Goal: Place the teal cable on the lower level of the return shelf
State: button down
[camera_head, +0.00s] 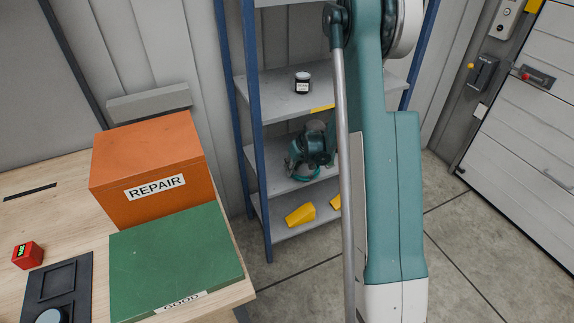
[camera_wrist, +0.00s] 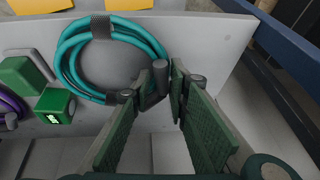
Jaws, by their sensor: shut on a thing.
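The teal cable (camera_wrist: 72,62) is a coil with a dark wrap, in front of a pale grey panel in the wrist view. My gripper (camera_wrist: 168,82) has its fingertips at the coil's right edge and is shut on it; the exact grip point is partly hidden by the fingers. In the head view the teal cable (camera_head: 296,172) hangs below my gripper (camera_head: 318,150), within the blue-posted return shelf (camera_head: 256,130), by a middle board. I cannot tell if it touches the board.
Yellow pieces (camera_head: 300,214) lie on the lowest board. The wrist view shows a green block (camera_wrist: 55,105) and a purple cable (camera_wrist: 10,103) at left. Orange REPAIR (camera_head: 150,165) and green GOOD (camera_head: 175,255) boxes stand on the bench.

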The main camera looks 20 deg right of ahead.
aim_at(306, 177)
jog(key=w, duration=0.2)
jog(key=w+a, duration=0.1)
jog(key=w, duration=0.1)
jog(key=shift+a+p, duration=0.1)
jog(key=shift+p, duration=0.25)
jog(key=shift+s+f, duration=0.15)
jog(key=shift+f, duration=0.15)
jog(key=c, duration=2.2)
grip_release()
jog(key=shift+r, duration=0.1)
jog(key=shift+s+r+p, duration=0.2)
jog(key=shift+r+p, duration=0.1)
jog(key=shift+r, duration=0.15)
jog(key=s+d, duration=0.1)
jog(key=s, duration=0.3)
jog(key=s+d+p, duration=0.1)
jog(key=s, duration=0.2)
jog(key=s+d+p, duration=0.1)
jog(key=s, duration=0.3)
jog(key=shift+s+d, duration=0.3)
